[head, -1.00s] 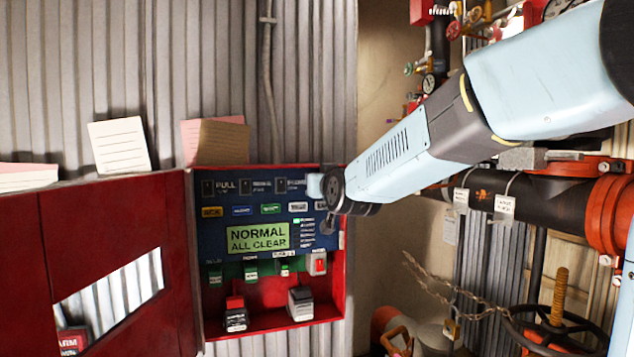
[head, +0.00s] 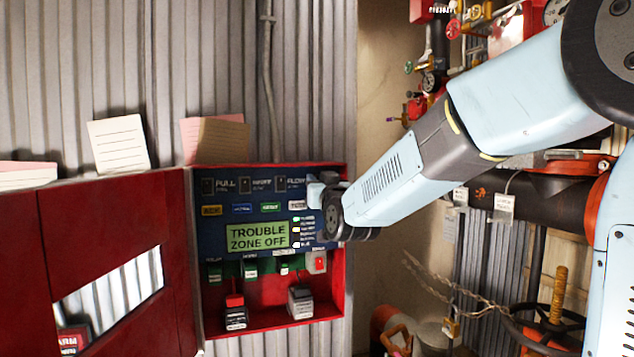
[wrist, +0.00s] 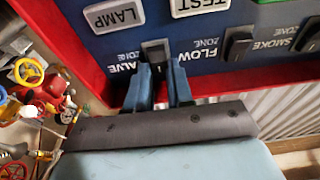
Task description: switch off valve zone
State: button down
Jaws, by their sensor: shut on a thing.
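The red alarm panel (head: 340,285) has a dark blue face with a row of black zone switches along its top. The valve zone switch (wrist: 154,50) shows in the upside-down wrist view, with the VALVE ZONE label beside it. My gripper (wrist: 158,73) has its two blue fingers on either side of this switch, shut on it. In the head view my gripper (head: 317,191) is at the upper right of the panel and hides the switch. The green display (head: 258,236) reads TROUBLE ZONE OFF.
The flow zone switch (wrist: 237,45) is next to the valve switch. The panel's red door (head: 110,230) stands open on the left. Black and red pipework (head: 540,205) and a handwheel (head: 545,325) are at the right. Cards (head: 118,146) stand above the door.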

jog(key=shift+f+t, duration=0.2)
jog(key=shift+t, duration=0.4)
jog(key=c, duration=1)
grip_release()
jog(key=v, duration=1.4)
jog(key=shift+f, duration=0.15)
jog(key=shift+w+d, duration=0.15)
